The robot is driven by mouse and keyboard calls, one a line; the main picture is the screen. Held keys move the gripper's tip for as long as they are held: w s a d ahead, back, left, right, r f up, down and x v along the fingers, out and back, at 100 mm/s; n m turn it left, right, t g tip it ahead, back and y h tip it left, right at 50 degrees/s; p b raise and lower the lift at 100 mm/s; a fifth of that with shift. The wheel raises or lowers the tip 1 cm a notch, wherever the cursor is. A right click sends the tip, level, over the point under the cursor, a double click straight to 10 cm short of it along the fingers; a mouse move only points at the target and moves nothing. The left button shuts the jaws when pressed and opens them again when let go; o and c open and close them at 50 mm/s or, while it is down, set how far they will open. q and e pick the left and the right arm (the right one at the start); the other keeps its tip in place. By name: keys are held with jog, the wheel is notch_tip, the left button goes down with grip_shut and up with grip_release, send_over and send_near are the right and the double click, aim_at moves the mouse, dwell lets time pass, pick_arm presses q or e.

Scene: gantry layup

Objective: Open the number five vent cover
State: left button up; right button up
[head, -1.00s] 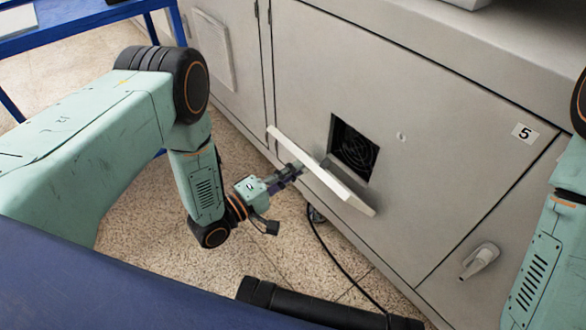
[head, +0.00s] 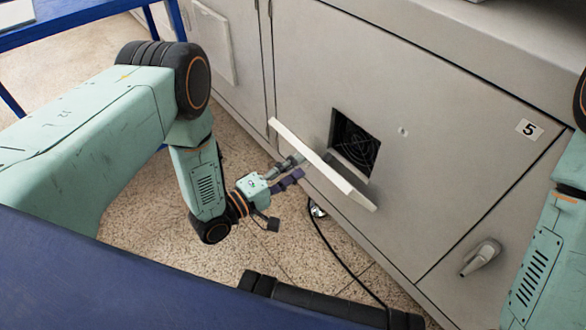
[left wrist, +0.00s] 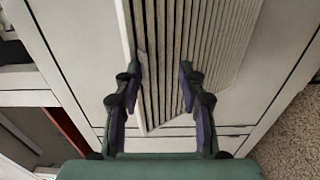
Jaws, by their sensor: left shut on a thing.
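The vent cover (head: 322,168) is a pale panel that stands out from the grey cabinet front, swung away from a square opening with a dark fan grille (head: 355,145). The number 5 label (head: 529,129) is on the same cabinet, to the right. My left gripper (head: 297,167) is shut on the cover, with its fingers seen spread on the cover's near side. In the left wrist view the slatted cover (left wrist: 205,40) lies between the two fingers of my left gripper (left wrist: 162,80). My right gripper is out of view; only part of that arm shows at the right edge.
A small round catch (head: 403,132) is right of the opening. A lever handle (head: 482,258) sits low on the cabinet. Another closed cover (head: 214,42) is on the cabinet at the left. A blue-framed table (head: 75,14) stands at the upper left. A black cable (head: 330,245) runs on the floor.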

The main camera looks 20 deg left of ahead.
pick_arm(q)
jog(key=shift+s+f, duration=0.15)
jog(key=v, duration=1.2)
dwell(0.3)
